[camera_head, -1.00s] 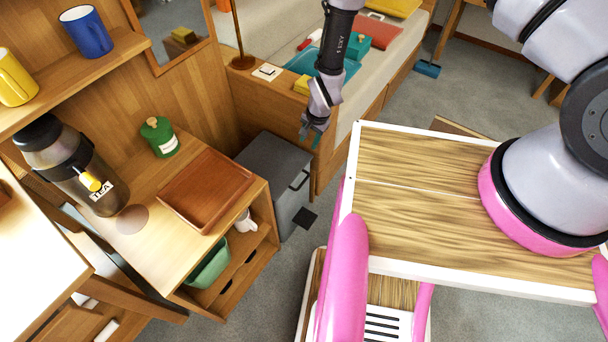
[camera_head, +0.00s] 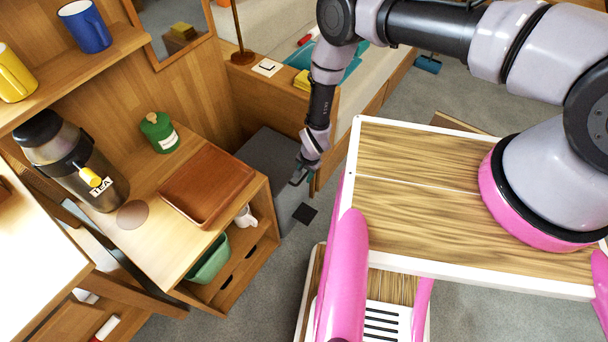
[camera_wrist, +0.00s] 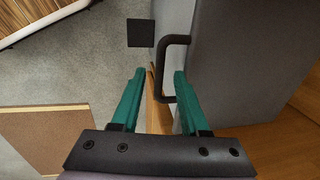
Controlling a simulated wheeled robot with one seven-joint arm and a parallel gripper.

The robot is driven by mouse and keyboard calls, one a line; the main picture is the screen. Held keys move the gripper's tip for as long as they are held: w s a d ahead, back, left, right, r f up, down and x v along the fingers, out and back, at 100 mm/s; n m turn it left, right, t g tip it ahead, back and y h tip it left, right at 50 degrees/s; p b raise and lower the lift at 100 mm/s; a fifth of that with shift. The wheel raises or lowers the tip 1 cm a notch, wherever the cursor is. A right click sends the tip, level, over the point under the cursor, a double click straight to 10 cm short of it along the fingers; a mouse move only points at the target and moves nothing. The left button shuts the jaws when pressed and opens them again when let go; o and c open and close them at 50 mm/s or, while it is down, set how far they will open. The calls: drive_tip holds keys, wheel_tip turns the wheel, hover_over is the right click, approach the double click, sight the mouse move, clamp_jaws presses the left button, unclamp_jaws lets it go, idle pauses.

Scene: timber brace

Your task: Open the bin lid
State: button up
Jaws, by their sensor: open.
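The bin (camera_head: 262,158) is a grey box between the wooden cabinet and the bench. Its top looks flat and shut. A black bar handle (camera_wrist: 163,75) stands out from the bin's grey face (camera_wrist: 240,60) in the wrist view. My gripper (camera_head: 297,181) is at the bin's right side in the head view and covers the handle there. In the wrist view my gripper (camera_wrist: 158,76) is open, with green fingers. The handle's bar appears between the fingertips, nearer the right one. I cannot tell whether it lies at fingertip depth.
A black floor plate (camera_head: 305,213) lies by the bin and also shows in the wrist view (camera_wrist: 141,33). The cabinet with a brown tray (camera_head: 207,187) is on the left. The bench (camera_head: 262,95) is behind. My wood-topped base is on the right. Grey floor lies between.

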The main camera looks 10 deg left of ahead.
drive_tip(key=shift+f, duration=0.25)
clamp_jaws()
idle(1.4)
